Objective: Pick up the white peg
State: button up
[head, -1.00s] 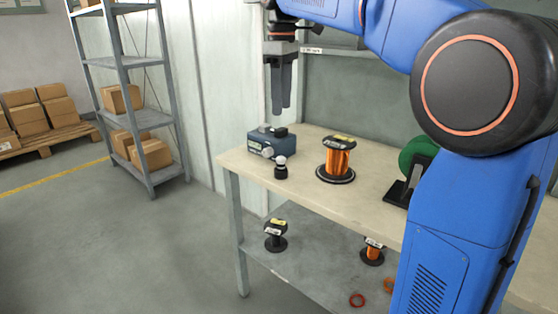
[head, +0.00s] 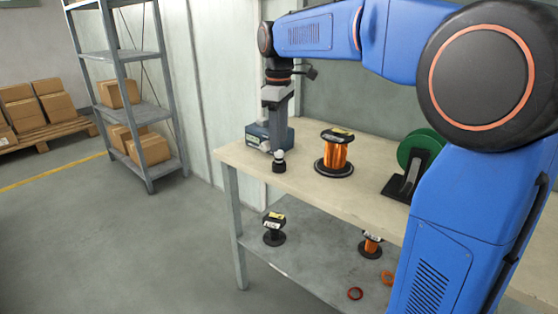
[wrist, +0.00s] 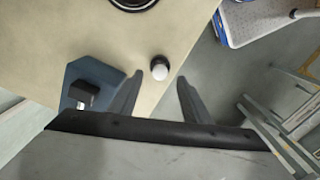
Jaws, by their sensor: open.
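The white peg (head: 279,155) has a rounded white top and stands upright in a small black base (head: 279,167) near the left end of the workbench. It also shows in the wrist view (wrist: 159,72), close to the bench edge. My gripper (head: 277,147) points down just above and behind the peg in the head view. In the wrist view my gripper (wrist: 161,79) has its two fingers spread, with the peg showing between and just beyond the tips. Nothing is held. I cannot tell the exact height gap between fingertips and peg.
A dark blue box (head: 255,136) stands right beside the peg, partly hidden by my gripper. A copper wire spool (head: 335,155) and a green spool on a stand (head: 420,147) are to the right on the workbench (head: 300,185). The lower shelf holds smaller spools and rings.

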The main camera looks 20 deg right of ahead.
aim_at(279, 160)
jog(key=shift+d+f, duration=0.1)
jog(key=shift+f, duration=2.45)
grip_shut()
